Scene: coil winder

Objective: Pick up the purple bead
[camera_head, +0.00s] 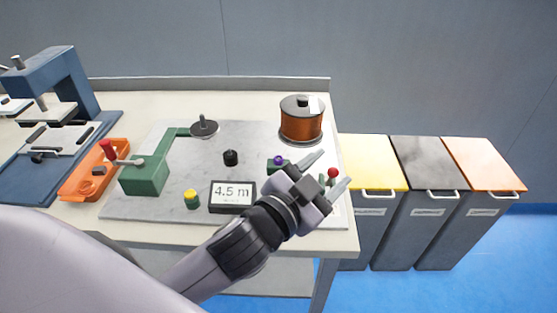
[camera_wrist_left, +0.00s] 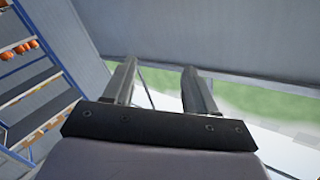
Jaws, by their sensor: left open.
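The small purple bead (camera_head: 278,160) sits on top of a dark green holder (camera_head: 272,167) on the grey board, to the left of my left gripper in the head view. My left gripper (camera_head: 328,172) is open and empty, its fingers spread and reaching toward the upper right. In the head view it overlaps the board's right part, and a red bead (camera_head: 333,172) shows between its fingers; I cannot tell how far apart they are in depth. In the left wrist view the open fingers (camera_wrist_left: 158,82) point at the wall and window, with no bead there. My right gripper is out of view.
The grey board (camera_head: 160,206) carries a copper-coloured spool (camera_head: 301,122), a green winder (camera_head: 145,178), a black knob (camera_head: 230,157), a yellow-topped piece (camera_head: 192,199) and a "4.5 m" display (camera_head: 232,195). An orange tray (camera_head: 80,188) lies left. Bins (camera_head: 372,165) stand right.

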